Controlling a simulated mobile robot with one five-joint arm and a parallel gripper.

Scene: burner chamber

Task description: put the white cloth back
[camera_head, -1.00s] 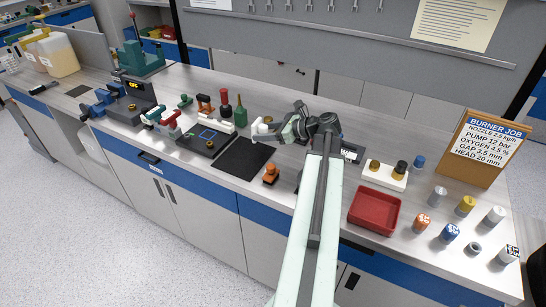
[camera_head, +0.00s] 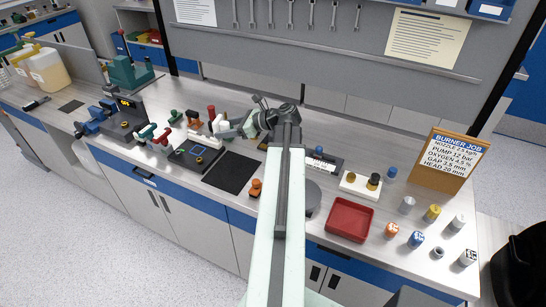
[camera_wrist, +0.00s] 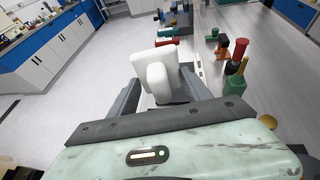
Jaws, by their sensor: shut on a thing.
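My gripper (camera_head: 229,130) reaches over the bench, pointing left, above the area behind the black mat (camera_head: 240,177). In the wrist view my gripper (camera_wrist: 162,88) is shut on the white cloth (camera_wrist: 153,72), which looks like a thick, folded white piece. In the head view the white cloth (camera_head: 219,124) shows as a small white patch at the fingertips. Part of it is hidden by the fingers. I cannot tell how high it is above the bench.
A green bottle (camera_wrist: 235,82) stands close to the right of my gripper in the wrist view. Red-topped and green tools stand to the left. A dark block with a blue square (camera_head: 197,153) lies nearby. A red tray (camera_head: 350,219) and several small cylinders are at right.

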